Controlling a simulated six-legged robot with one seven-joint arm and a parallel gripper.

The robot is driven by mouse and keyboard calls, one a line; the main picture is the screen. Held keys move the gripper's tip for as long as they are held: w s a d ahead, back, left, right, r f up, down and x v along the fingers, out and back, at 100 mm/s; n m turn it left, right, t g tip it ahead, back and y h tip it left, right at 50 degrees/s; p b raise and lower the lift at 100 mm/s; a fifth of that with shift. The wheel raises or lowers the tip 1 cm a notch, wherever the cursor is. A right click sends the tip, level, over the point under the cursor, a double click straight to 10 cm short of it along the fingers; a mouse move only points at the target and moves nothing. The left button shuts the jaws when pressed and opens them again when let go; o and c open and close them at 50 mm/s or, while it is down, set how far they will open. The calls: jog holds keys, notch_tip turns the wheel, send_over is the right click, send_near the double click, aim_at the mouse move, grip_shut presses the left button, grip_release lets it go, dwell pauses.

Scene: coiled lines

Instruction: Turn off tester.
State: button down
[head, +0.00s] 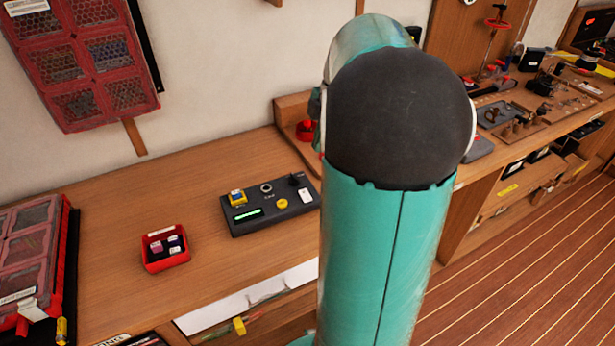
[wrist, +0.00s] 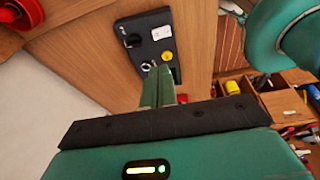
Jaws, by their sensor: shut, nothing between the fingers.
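The tester (head: 253,223) is a dark flat box on the wooden bench in the head view. Its green display (head: 247,214) is lit. In the wrist view the tester (wrist: 147,20) shows at top centre, with the white switch (wrist: 161,33) and yellow button (wrist: 167,56) visible. My gripper (wrist: 158,72) is shut and empty, its fingers pointing toward the tester and covering part of it. Contact cannot be told. My arm hides the gripper in the head view.
A red bin (head: 166,262) with small blocks stands left of the tester. A red organizer case (head: 30,245) lies at the far left. A red object (head: 305,130) sits near the bench's back edge. Bare wood surrounds the tester's left side and front.

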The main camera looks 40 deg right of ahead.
send_near(303, 192)
jog(key=x, duration=0.5)
jog(key=shift+a+f, duration=0.15)
jog(key=shift+a, duration=0.1)
jog(key=shift+f, duration=0.6)
jog(key=shift+w+f, duration=0.15)
jog(key=shift+f, duration=0.05)
